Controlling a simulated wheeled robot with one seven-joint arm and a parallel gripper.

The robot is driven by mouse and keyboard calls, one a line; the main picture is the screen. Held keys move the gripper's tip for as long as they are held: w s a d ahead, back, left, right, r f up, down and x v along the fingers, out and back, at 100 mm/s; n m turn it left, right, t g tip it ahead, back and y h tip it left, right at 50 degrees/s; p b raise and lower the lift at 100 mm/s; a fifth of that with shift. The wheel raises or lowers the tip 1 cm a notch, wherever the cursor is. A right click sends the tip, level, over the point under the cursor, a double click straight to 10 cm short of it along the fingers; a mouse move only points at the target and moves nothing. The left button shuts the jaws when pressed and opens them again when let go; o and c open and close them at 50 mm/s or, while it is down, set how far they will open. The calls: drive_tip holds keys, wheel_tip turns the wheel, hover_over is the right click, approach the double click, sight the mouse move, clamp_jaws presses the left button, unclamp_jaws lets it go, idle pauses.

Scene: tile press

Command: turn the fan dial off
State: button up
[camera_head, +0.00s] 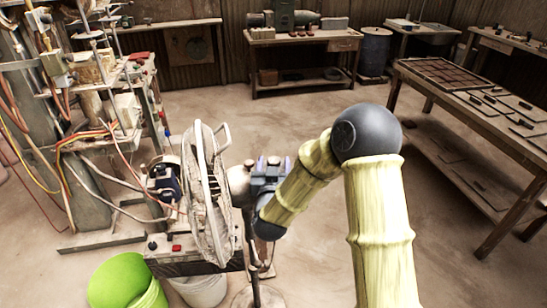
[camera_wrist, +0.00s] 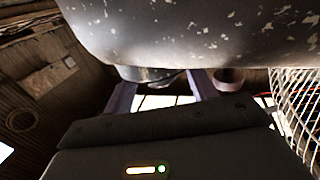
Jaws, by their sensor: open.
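The fan (camera_head: 207,200) stands left of the middle in the head view, with its round wire cage facing left and its grey motor housing (camera_head: 238,182) behind the cage. My gripper (camera_head: 273,163) is just right of the housing, with its two purple fingertips apart. In the wrist view the worn, paint-chipped housing (camera_wrist: 200,30) fills the top. My open gripper (camera_wrist: 160,88) is close under it, and a short grey part (camera_wrist: 147,75) shows between the fingers. I cannot tell whether this part is the dial or whether the fingers touch it.
A green bucket (camera_head: 118,281) and a white bucket (camera_head: 203,290) stand on the floor near the fan. A cluttered machine (camera_head: 92,130) with hoses is at left. A long table (camera_head: 490,125) is at right and a workbench (camera_head: 303,38) at the back. The middle floor is clear.

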drive_tip(key=shift+w, duration=0.9)
drive_tip(key=c, duration=1)
